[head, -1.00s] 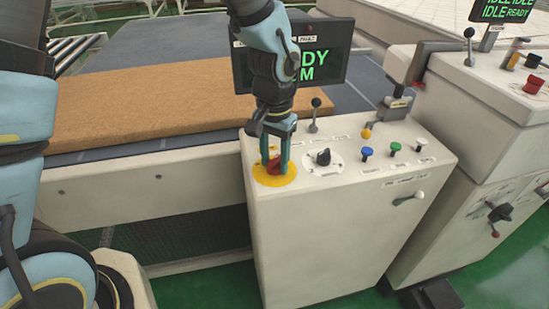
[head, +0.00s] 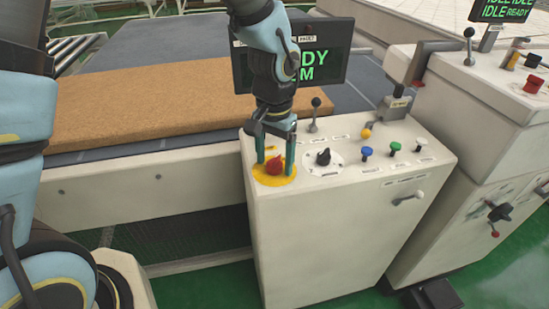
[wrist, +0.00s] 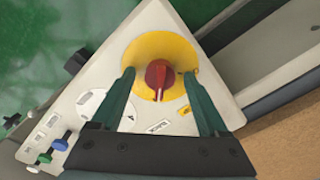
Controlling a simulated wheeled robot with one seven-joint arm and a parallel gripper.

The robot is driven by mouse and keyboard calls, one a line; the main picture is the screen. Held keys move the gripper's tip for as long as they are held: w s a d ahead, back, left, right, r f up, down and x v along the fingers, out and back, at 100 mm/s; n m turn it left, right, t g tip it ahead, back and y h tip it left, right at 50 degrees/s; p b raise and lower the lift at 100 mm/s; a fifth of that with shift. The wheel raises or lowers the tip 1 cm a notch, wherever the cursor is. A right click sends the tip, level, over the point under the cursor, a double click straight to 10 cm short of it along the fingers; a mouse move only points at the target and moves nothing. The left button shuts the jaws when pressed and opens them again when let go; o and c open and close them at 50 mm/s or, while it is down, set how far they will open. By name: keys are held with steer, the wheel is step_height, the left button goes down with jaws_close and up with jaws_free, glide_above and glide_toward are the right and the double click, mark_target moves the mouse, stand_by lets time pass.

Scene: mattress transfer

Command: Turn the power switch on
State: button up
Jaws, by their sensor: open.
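The power switch is a red rotary knob (head: 274,165) on a round yellow plate (head: 262,180) at the left end of the white control cabinet's top. In the wrist view the red knob (wrist: 159,76) shows a pale pointer line toward the bottom of the picture, on the yellow plate (wrist: 140,50). My gripper (head: 274,168) points down over the knob, with teal fingers on either side of it. In the wrist view my gripper (wrist: 157,78) is open, with clear gaps between the fingers and the knob.
A black selector knob (head: 323,157), a black-balled lever (head: 315,112), a yellow knob (head: 366,133) and a blue button (head: 367,152) share the panel. A monitor (head: 338,65) stands behind my gripper. A brown mattress slab (head: 150,105) lies on the conveyor at left.

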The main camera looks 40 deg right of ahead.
mark_target(274, 159)
step_height(274, 159, up, 11)
steer(key=b, duration=0.2)
stand_by(0.3)
steer(key=shift+f, duration=0.1)
stand_by(0.3)
steer(key=w+a+f+n, duration=0.1)
steer(key=w+a+n, duration=0.2)
steer(key=w+a, duration=0.45)
steer(key=w+a+f+n, duration=0.1)
steer(key=w+a+n, duration=0.3)
steer(key=a, duration=0.6)
steer(key=a+f+n, duration=0.1)
steer(key=a+n, duration=0.1)
steer(key=a, duration=0.7)
steer(key=w+a+f+n+t, duration=0.1)
steer(key=a+n, duration=0.2)
steer(key=a, duration=0.5)
steer(key=shift+w+a+f+t, duration=0.2)
steer(key=shift+a+f+t, duration=0.05)
steer(key=shift+a+t, duration=0.1)
